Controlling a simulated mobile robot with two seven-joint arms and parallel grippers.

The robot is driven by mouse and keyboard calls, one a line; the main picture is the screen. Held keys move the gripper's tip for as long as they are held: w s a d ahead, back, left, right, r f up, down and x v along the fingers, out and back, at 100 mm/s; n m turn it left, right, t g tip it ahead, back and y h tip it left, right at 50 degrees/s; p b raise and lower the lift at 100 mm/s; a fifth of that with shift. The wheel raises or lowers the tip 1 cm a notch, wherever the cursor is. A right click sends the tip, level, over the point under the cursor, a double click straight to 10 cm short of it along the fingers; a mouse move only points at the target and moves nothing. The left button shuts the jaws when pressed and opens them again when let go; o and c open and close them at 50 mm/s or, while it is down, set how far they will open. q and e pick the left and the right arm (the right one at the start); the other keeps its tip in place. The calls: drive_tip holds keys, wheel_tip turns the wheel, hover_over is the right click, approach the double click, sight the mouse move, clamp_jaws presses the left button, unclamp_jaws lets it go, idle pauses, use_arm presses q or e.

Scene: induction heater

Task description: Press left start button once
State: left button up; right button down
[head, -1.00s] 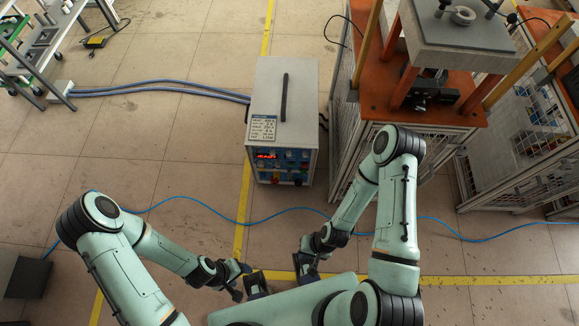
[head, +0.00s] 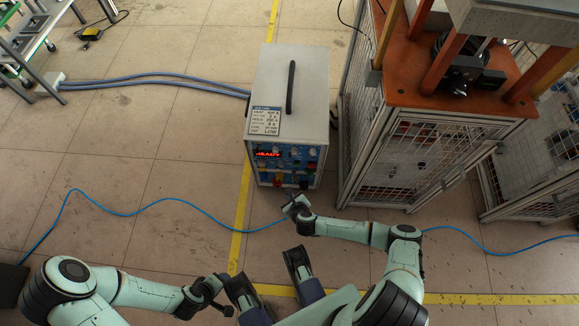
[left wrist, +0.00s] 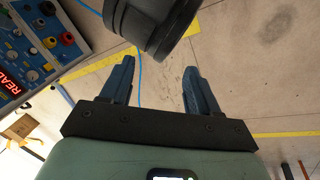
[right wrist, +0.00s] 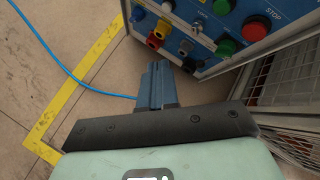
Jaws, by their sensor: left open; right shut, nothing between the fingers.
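The induction heater (head: 292,80) is a grey box with a black handle and a blue front panel with a red lit "READY" display (head: 268,154). The right wrist view shows a green button (right wrist: 227,47) beside a red button (right wrist: 255,28) near the label "STOP", and another green button (right wrist: 222,7). I cannot read which is the left start button. My right gripper (head: 291,201) is shut and empty below the panel; its fingertips (right wrist: 157,66) appear near red and yellow sockets, apart from the green buttons. My left gripper (head: 222,297) is open and empty, low, away from the heater (left wrist: 160,75).
An orange-topped caged bench (head: 445,110) stands right of the heater. Blue hoses (head: 150,80) run to the heater's left side. A thin blue cable (head: 150,205) crosses the floor. The floor in front and left is mostly clear.

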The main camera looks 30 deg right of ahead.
sight(297, 164)
use_arm(q)
drive_tip(key=shift+w+a+f, duration=0.15)
drive_tip(key=shift+w+f, duration=0.05)
drive_tip(key=shift+f, duration=0.2)
use_arm(e)
drive_tip(key=d, duration=0.1)
drive_tip(key=d+f+m, duration=0.1)
drive_tip(key=h, duration=0.1)
drive_tip(key=shift+w+d+f+m, duration=0.15)
drive_tip(key=shift+d+f+m, duration=0.15)
drive_tip(key=shift+d+m, duration=0.1)
use_arm(q)
drive_tip(key=shift+n+y, duration=0.3)
drive_tip(key=shift+y, duration=0.1)
drive_tip(key=shift+w+a+f+b, duration=0.2)
drive_tip(key=shift+a+f+b, duration=0.2)
drive_tip(key=shift+f+b, duration=0.4)
drive_tip(key=shift+w+a+f+b, duration=0.15)
drive_tip(key=shift+a+f+b, duration=0.4)
drive_tip(key=shift+f, duration=0.4)
drive_tip(key=shift+w+a+f+b, duration=0.2)
drive_tip(key=shift+a+f+b, duration=0.1)
drive_tip(key=shift+f+b, duration=0.55)
use_arm(e)
drive_tip(key=w+d, duration=0.4)
drive_tip(key=w, duration=0.3)
drive_tip(key=shift+w+d, duration=0.25)
drive_tip(key=shift+w, duration=0.05)
